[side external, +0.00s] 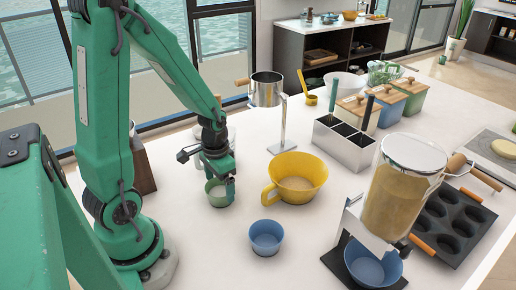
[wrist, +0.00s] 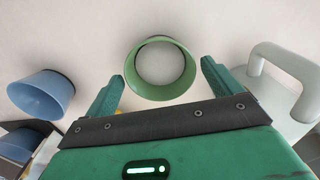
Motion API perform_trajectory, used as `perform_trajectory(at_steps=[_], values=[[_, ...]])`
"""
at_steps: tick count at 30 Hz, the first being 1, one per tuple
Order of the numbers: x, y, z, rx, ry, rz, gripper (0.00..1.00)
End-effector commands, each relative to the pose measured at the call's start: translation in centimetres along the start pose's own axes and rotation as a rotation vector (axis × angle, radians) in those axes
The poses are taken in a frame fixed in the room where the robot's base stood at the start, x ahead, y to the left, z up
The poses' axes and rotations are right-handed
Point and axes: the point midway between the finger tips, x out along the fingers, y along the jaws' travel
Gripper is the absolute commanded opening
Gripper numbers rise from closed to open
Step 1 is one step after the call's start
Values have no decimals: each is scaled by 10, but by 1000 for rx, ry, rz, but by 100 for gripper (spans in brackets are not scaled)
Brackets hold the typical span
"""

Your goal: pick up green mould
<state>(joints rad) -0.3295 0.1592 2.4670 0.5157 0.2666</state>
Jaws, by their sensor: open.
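The green mould (side external: 217,197) is a small round cup standing on the white counter, just below my gripper (side external: 220,181). In the wrist view the green mould (wrist: 131,72) shows as a ring, with its opening facing the camera. My gripper (wrist: 163,71) is open there, one finger on each side of the mould. Nothing is held. In the side view the fingers partly cover the mould's top.
A yellow jug (side external: 297,182) stands right of the mould. A blue mould (side external: 266,237) stands in front. A metal stand with a cup (side external: 267,92) is behind. In the wrist view a grey handled container (wrist: 275,95) is close right, and the blue mould (wrist: 45,95) is left.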

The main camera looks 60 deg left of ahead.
Motion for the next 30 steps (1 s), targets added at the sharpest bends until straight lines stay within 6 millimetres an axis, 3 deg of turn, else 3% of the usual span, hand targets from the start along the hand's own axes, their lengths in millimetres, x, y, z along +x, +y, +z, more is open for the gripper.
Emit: perform_trajectory(at_steps=[8,25,30], values=[[19,0,0,0,-2,1,91],[20,0,0,0,0,0,91],[20,0,0,0,0,0,59]])
